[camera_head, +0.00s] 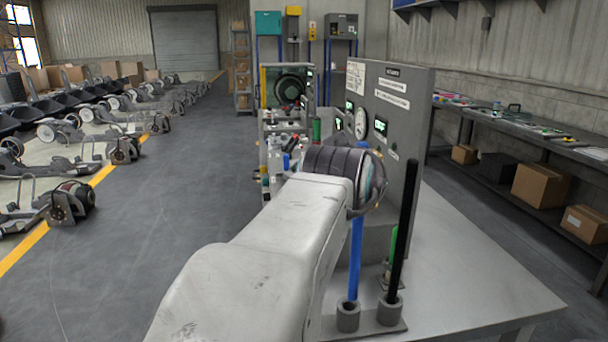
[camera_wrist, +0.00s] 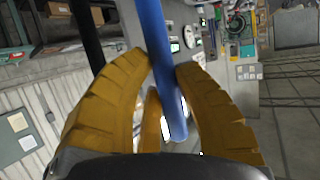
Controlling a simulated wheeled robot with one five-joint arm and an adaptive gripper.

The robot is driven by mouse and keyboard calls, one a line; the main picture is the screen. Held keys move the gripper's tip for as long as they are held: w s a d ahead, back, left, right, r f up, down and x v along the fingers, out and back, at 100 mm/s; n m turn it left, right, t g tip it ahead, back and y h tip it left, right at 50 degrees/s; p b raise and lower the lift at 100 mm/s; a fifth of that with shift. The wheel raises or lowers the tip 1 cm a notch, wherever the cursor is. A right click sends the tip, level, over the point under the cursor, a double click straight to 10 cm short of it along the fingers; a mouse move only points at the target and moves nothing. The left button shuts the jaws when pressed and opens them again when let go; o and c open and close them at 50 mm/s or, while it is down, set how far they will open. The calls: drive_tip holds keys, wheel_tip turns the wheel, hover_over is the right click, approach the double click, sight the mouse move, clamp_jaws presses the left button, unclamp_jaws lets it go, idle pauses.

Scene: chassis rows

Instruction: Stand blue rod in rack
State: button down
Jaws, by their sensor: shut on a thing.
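The blue rod (camera_head: 355,262) stands close to upright in the head view. Its lower end meets the mouth of the left front cup of the grey rack (camera_head: 374,329); how deep it sits I cannot tell. My gripper (camera_wrist: 160,62) shows in the wrist view with its yellow fingers on both sides of the blue rod (camera_wrist: 158,50), shut on it near one end. In the head view my arm hides most of the gripper. A black rod (camera_head: 403,230) stands in the right front cup, leaning slightly. A green rod (camera_head: 393,246) stands behind, partly hidden.
The rack is on a light grey table (camera_head: 470,270), clear to the right. A grey gauge panel (camera_head: 400,115) stands close behind the rods. A long bench (camera_head: 530,130) with cartons under it runs along the right wall. Open floor lies to the left.

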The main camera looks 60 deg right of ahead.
drive_tip(key=shift+r, duration=0.1)
drive_tip(key=c, duration=1.1)
unclamp_jaws()
drive_tip(key=shift+o, duration=0.8)
drive_tip(key=v, duration=1.2)
drive_tip(key=shift+w, duration=0.1)
